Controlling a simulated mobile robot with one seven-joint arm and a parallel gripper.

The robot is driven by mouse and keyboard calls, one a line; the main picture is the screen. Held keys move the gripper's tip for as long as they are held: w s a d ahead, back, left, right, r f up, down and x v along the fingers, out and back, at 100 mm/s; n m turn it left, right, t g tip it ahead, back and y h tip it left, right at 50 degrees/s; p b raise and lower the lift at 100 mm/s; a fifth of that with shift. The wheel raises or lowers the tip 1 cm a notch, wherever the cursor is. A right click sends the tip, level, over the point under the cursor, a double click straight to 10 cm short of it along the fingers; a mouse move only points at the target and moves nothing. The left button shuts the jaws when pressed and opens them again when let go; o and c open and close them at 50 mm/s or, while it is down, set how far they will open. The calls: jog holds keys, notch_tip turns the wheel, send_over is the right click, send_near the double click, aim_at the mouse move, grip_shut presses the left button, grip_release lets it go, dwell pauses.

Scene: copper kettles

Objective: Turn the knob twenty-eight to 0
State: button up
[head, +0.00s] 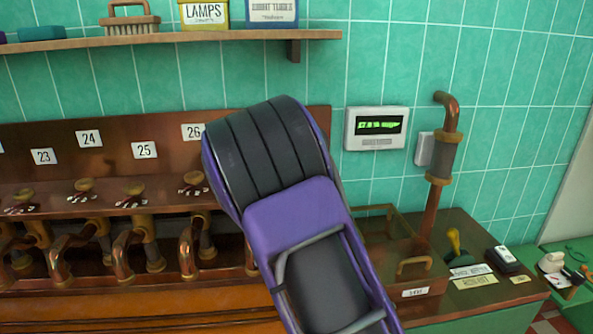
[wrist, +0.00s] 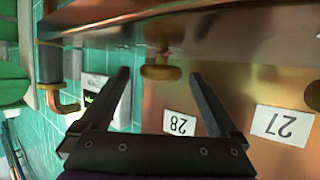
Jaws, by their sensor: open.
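The wrist view is turned over, so the number labels read upside down. In it, the label 28 (wrist: 179,122) is fixed on the copper panel. A brass knob (wrist: 161,72) shows just above this label in the picture, nearest to it. My gripper (wrist: 159,74) is open, with its two dark fingers apart and the knob between their tips in the picture. I cannot tell whether the fingers touch it or how the knob is set. In the head view my purple arm covers the panel to the right of label 26, hiding the gripper and knob twenty-eight.
Label 27 (wrist: 281,125) is beside label 28 in the wrist view. Several knobs and copper pipes line the panel under labels such as 25 (head: 145,150). A wall display (head: 377,128) and an upright copper pipe (head: 439,150) stand right of my arm. A shelf (head: 170,38) runs above.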

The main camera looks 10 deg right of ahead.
jog(key=v, duration=1.7)
jog(key=shift+s, duration=0.15)
jog(key=shift+r, duration=0.15)
